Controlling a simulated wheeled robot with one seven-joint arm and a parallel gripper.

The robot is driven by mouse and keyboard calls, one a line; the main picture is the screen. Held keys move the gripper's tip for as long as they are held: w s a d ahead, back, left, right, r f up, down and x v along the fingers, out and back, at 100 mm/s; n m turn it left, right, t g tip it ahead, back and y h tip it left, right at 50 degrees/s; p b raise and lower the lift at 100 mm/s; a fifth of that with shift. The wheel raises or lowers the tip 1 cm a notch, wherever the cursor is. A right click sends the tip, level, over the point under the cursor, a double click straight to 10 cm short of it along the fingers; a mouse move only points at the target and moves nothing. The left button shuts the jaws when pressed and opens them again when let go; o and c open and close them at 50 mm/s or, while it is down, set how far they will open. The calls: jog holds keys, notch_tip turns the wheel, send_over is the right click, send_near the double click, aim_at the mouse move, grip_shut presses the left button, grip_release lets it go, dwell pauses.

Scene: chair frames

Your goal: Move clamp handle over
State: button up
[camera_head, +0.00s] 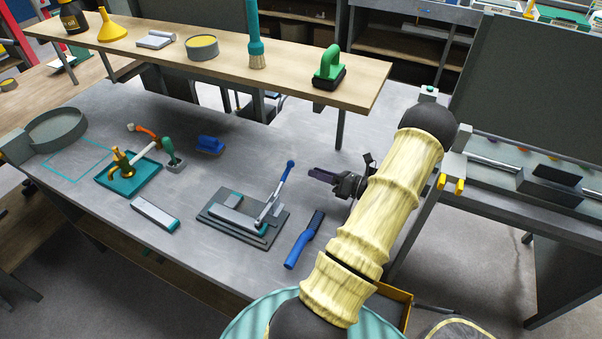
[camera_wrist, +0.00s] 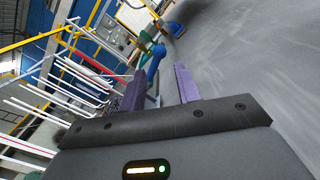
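The clamp handle (camera_head: 276,187) is a grey lever with a blue grip, rising up and to the right from a clamp fixture on a dark grey base plate (camera_head: 275,235). Its blue grip (camera_head: 290,164) is at the top. My gripper (camera_head: 314,174) is just right of the grip in the head view, with a visible gap. In the wrist view, my gripper (camera_wrist: 159,71) has its two purple fingers wide apart and nothing held. The blue grip (camera_wrist: 155,62) appears between and beyond the fingertips. Contact is not visible.
A blue-handled tool (camera_head: 304,240) lies right of the base plate. A grey bar (camera_head: 155,214), a teal fixture (camera_head: 125,180) and a blue block (camera_head: 210,145) are to the left. A wooden shelf (camera_head: 290,70) runs behind. Bare table shows between the blue block and clamp.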

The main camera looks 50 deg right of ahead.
aim_at(284, 177)
jog(key=b+x, duration=0.1)
jog(key=x, duration=0.6)
jog(key=shift+w+a+f, duration=0.1)
jog(key=shift+w+a, duration=0.05)
jog(key=shift+w, duration=0.2)
jog(key=c, duration=0.5)
jog(key=shift+s+a+r+p, duration=0.15)
jog(key=shift+a+r+p, duration=0.15)
jog(key=shift+r+p, duration=0.4)
jog(key=shift+s+a+r+p, duration=0.1)
jog(key=shift+a+r+p, duration=0.2)
jog(key=shift+r+p, duration=0.4)
jog(key=shift+a, duration=0.1)
jog(key=a+r+p, duration=0.2)
jog(key=shift+s+a+r+p, duration=0.2)
jog(key=shift+s+r+p, duration=0.05)
jog(key=shift+s+p, duration=0.15)
